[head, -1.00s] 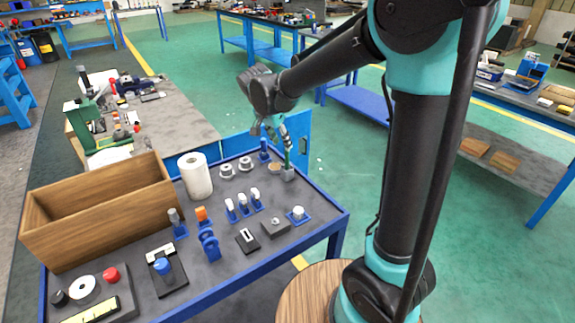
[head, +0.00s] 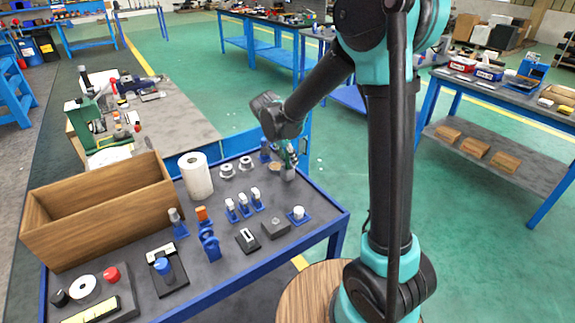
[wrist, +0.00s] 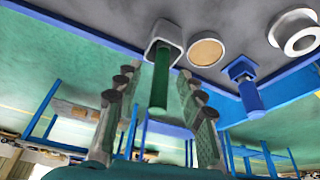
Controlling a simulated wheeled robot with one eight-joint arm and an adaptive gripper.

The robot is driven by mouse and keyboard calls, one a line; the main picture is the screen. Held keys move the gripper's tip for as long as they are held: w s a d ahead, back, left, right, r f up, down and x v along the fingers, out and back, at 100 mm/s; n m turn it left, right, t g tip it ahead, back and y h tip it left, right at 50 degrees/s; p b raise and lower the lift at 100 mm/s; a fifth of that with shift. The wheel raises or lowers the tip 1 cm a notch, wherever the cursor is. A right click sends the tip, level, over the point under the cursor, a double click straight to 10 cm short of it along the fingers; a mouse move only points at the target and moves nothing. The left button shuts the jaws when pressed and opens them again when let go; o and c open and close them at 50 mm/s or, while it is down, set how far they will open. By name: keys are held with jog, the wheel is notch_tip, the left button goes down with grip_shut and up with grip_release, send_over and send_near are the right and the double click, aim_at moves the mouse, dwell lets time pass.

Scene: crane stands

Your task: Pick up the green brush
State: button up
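The green brush (wrist: 160,82) shows its green handle upright from a square grey holder (wrist: 167,36) at the table's far right corner. In the head view the brush (head: 288,158) is small and partly hidden by my gripper (head: 287,150), which has come down over it. In the wrist view my gripper (wrist: 155,78) is open, with one finger on each side of the handle and visible gaps. The brush's lower part is hidden in the holder.
Beside the holder are a round tan disc (wrist: 206,52), a blue-handled tool in a blue stand (wrist: 249,92) and a white ring (wrist: 298,32). A paper roll (head: 196,177) and a wooden box (head: 100,213) stand to the left on the blue-edged table (head: 230,275).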

grip_shut()
jog(key=shift+r, duration=0.1)
